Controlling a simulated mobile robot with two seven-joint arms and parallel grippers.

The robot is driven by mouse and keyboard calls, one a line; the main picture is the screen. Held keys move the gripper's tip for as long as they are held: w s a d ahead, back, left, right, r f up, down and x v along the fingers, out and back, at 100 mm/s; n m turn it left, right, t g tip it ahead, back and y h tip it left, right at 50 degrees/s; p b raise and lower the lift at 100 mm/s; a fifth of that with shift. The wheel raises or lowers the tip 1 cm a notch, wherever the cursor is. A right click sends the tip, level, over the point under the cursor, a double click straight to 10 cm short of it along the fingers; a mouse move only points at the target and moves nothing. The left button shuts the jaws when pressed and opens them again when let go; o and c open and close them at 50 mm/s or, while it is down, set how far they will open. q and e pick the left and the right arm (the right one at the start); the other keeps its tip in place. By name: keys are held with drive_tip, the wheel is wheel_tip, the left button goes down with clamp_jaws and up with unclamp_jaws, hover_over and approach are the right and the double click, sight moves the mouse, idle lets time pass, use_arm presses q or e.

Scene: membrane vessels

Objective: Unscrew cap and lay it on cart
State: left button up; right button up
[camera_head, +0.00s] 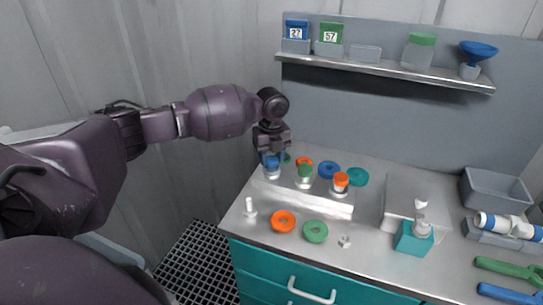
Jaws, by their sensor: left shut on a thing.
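My left gripper (271,154) comes down from above and is shut on the blue cap (271,162) at the left end of a clear rack (325,204). The cap is at the top of a small clear vessel (272,173); I cannot tell whether it is still seated there or loose. A vessel with a green cap (304,171) stands in the middle of the rack, and one with an orange cap (340,179) at its right. The cart (370,268) has a grey top and teal drawers. My right gripper is not in view.
Orange (283,221) and green (315,231) rings lie in front of the rack; blue (328,169) and teal (358,176) ones lie behind. A small white item (250,208) stands left. A teal pump bottle (414,238) and grey bin (496,190) are right. A shelf (390,72) hangs above.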

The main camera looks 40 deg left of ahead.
sight(272, 160)
use_arm(q)
drive_tip(key=shift+c, duration=0.5)
drive_tip(key=n+p, duration=0.3)
drive_tip(key=shift+r+n, duration=0.2)
drive_tip(key=shift+n, duration=0.1)
drive_tip(key=n+p, duration=0.2)
drive_tip(key=shift+p, duration=0.4)
drive_tip(key=n+p, duration=0.3)
drive_tip(key=shift+n+p, duration=0.9)
drive_tip(key=shift+p, duration=0.2)
drive_tip(key=n, duration=0.3)
drive_tip(key=shift+f, duration=0.2)
drive_tip(key=n, duration=0.2)
drive_tip(key=shift+n, duration=0.3)
drive_tip(key=shift+r, duration=3.5)
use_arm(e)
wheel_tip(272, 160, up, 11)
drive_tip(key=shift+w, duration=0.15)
